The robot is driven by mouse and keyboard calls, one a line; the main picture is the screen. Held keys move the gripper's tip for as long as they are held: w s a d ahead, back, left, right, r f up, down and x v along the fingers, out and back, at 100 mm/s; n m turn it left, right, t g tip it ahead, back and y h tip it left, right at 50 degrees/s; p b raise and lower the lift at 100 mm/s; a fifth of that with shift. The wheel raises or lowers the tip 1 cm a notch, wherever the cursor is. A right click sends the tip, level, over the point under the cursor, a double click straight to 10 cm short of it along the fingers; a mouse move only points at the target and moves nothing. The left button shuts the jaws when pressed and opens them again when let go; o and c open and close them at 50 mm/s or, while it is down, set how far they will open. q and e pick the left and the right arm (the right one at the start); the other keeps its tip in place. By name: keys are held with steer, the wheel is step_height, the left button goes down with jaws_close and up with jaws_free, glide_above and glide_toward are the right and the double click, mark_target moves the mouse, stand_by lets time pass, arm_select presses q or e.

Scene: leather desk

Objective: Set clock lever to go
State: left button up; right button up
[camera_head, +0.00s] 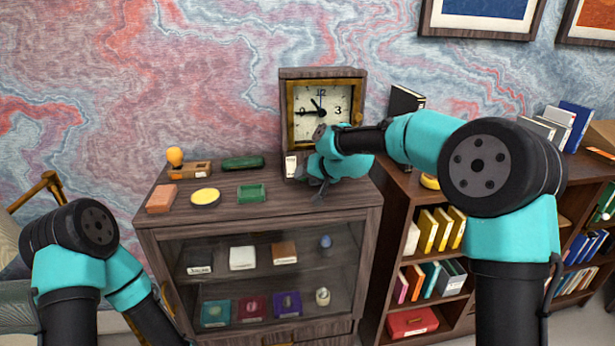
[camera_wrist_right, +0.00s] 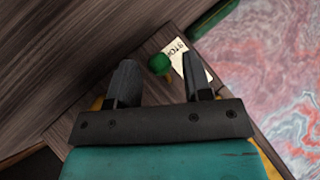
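The wooden clock (camera_head: 320,112) stands on the back of the cabinet, its white dial in a brass-coloured frame. A white label (camera_head: 291,166) shows low on its front. My right gripper (camera_head: 318,190) is in front of the clock's base; my arm hides part of that base. In the right wrist view, a green lever knob (camera_wrist_right: 160,64) lies ahead, between the lines of the two fingers. The label (camera_wrist_right: 180,62) beside it reads what looks like "STOP". My right gripper (camera_wrist_right: 160,75) is open, its fingers apart on either side, with no clear contact. My left gripper is out of view.
The cabinet top (camera_head: 222,228) holds a yellow dish (camera_head: 205,197), a pinkish block (camera_head: 161,198), a green tray (camera_head: 251,193) and a wooden piece with an orange knob (camera_head: 175,156), left of my right gripper. A bookshelf (camera_head: 392,226) stands to the right.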

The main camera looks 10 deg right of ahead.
jaws_close()
steer(key=shift+w+r+m+g+h, duration=0.1)
steer(key=shift+r+m+g+h, duration=0.3)
steer(key=shift+g, duration=0.85)
steer(key=shift+w+r+m+g+h, duration=0.1)
steer(key=shift+r+m+g, duration=0.4)
steer(key=shift+r+g, duration=0.55)
steer(key=shift+f, duration=0.2)
steer(key=shift+o, duration=0.5)
jaws_free()
steer(key=shift+s+d+r, duration=0.1)
